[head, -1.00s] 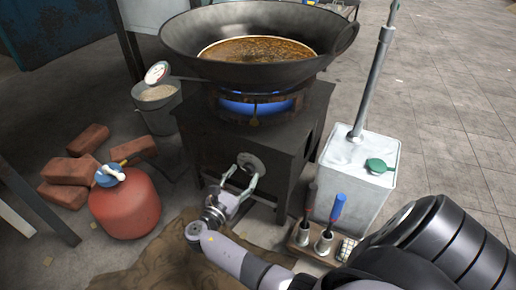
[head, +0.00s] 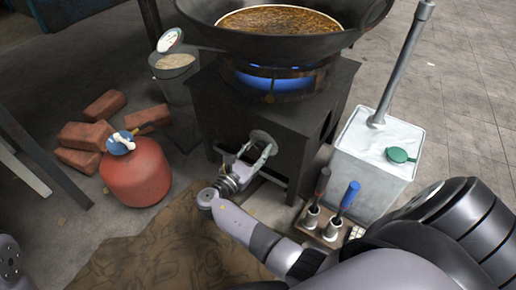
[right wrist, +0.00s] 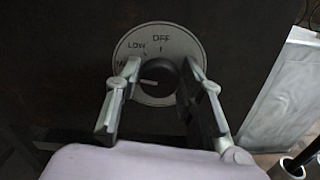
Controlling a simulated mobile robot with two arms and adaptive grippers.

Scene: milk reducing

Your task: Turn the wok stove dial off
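The wok stove (head: 225,115) is a dark box with a lit blue flame under the wok. Its dial (head: 262,136) is on the front face. In the right wrist view the dial's dark knob (right wrist: 160,80) sits on a pale round plate marked LOW and OFF, and its white pointer line points left, away from OFF. My right gripper (head: 255,150) is at the dial with fingers spread; in the right wrist view its fingers (right wrist: 158,75) flank the knob. I cannot tell whether they touch it. My left gripper is out of view.
A wok (head: 285,42) of brown liquid sits on top. A red gas bottle (head: 137,172) and bricks (head: 85,135) are at left, near a bucket (head: 176,80). A white metal can (head: 372,165) and a tool holder (head: 318,228) stand right. A brown cloth (head: 170,255) lies in front.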

